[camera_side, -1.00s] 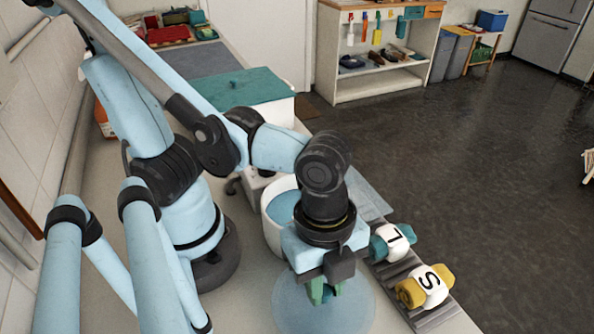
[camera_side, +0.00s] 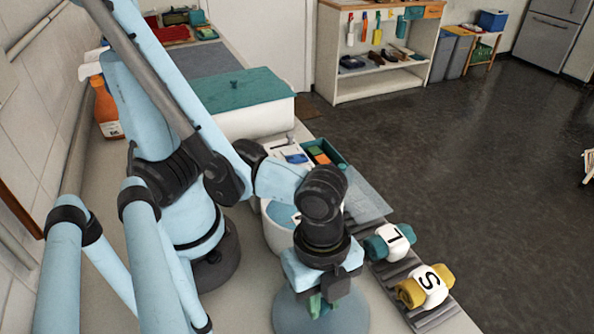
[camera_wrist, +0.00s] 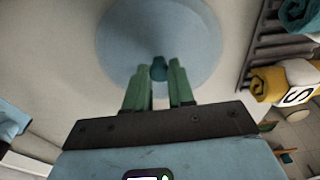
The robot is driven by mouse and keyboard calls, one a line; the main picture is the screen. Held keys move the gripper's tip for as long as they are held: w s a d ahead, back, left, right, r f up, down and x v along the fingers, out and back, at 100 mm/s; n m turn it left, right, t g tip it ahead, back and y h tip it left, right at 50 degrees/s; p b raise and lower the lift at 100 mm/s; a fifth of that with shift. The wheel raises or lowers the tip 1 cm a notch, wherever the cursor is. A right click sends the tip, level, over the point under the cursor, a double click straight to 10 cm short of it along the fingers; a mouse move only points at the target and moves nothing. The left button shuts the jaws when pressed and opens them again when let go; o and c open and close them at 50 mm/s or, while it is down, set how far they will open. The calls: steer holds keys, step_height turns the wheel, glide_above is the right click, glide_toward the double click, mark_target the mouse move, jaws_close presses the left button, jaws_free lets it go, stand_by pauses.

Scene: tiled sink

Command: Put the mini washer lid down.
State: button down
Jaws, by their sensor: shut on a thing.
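The mini washer lid (camera_side: 345,319) is a round, translucent blue disc at the bottom middle of the side view. It also shows in the wrist view (camera_wrist: 195,35), with a dark teal knob (camera_wrist: 158,68) at its middle. My gripper (camera_side: 316,304) points down over the lid, its green fingers shut on the knob. The fingers also show in the wrist view (camera_wrist: 159,88). The washer tub (camera_side: 277,236), white with a light blue inside, stands just behind, partly hidden by my arm. I cannot tell whether the lid touches the counter.
A grey ribbed rack (camera_side: 388,280) on the right holds a teal roll (camera_side: 376,247) and a yellow roll (camera_side: 411,292) with lettered white bands. A white box with a teal lid (camera_side: 235,90) and a small tray of sponges (camera_side: 322,157) stand behind. An orange bottle (camera_side: 106,112) is by the wall.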

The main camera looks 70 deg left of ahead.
steer(key=shift+f, duration=0.1)
steer(key=c, duration=1)
jaws_free()
steer(key=shift+o, duration=0.2)
steer(key=shift+a+r, duration=0.75)
steer(key=shift+r, duration=5.25)
steer(key=w+a+n+t+y, duration=0.1)
steer(key=w+a+n+t, duration=0.6)
steer(key=w+a+n, duration=0.6)
steer(key=a+n, duration=0.4)
steer(key=n, duration=0.1)
steer(key=shift+w, duration=0.25)
steer(key=shift+f, duration=0.1)
